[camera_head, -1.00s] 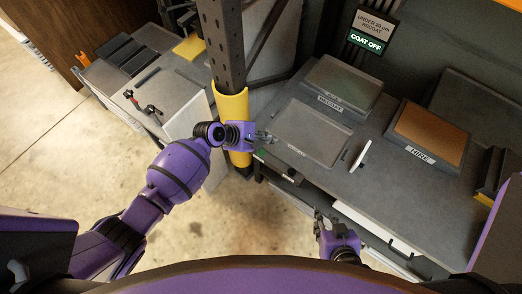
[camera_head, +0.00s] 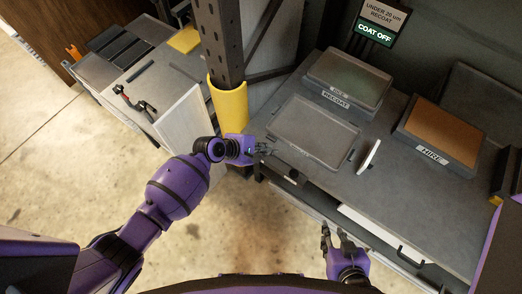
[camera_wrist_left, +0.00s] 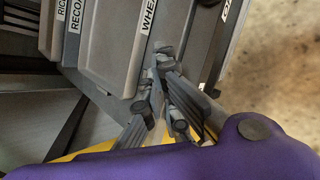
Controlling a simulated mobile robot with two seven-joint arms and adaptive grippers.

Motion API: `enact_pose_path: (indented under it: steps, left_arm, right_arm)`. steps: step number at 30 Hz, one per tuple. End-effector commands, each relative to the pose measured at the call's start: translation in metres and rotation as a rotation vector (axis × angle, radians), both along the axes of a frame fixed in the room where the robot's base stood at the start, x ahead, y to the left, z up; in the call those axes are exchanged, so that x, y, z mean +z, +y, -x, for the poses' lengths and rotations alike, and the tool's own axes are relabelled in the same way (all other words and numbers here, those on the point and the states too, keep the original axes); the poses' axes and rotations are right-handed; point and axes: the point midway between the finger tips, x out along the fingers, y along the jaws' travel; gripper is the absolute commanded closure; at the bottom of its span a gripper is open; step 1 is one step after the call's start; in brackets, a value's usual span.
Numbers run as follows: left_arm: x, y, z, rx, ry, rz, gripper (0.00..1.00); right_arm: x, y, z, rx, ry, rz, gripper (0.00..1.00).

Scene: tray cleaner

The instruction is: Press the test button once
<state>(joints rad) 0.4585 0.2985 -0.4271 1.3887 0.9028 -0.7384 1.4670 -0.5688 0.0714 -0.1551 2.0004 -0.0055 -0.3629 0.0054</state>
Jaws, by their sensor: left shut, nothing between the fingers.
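I cannot make out a test button for certain. A small black knob-like part (camera_head: 293,175) sits at the bench's front edge, just right of and below my left gripper. My left gripper (camera_head: 267,148) is shut and empty at the bench's front left corner, beside the grey tray (camera_head: 312,128). In the left wrist view its closed fingers (camera_wrist_left: 163,58) lie over the edge of the tray labelled "WHEA..." (camera_wrist_left: 115,45); contact is unclear. My right gripper (camera_head: 336,238) hangs in front of the bench, its fingers apart. The sign (camera_head: 375,33) reads "COAT OFF".
A tray labelled "RECOAT" (camera_head: 348,78) and a brown-topped box labelled "HIRE" (camera_head: 437,133) stand on the bench. A dark post with a yellow guard (camera_head: 229,106) rises left of the bench. The floor in front is clear.

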Motion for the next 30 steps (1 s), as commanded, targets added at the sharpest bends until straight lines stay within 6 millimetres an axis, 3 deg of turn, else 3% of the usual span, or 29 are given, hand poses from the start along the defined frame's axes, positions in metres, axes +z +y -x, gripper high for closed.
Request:
enact_pose_path:
  steps: [30]
  left_arm:
    - [0.0,0.0,0.0,0.0,0.001,0.0,1.0]
  right_arm:
    - [-0.005,-0.002,0.009,0.003,0.018,0.004,0.73]
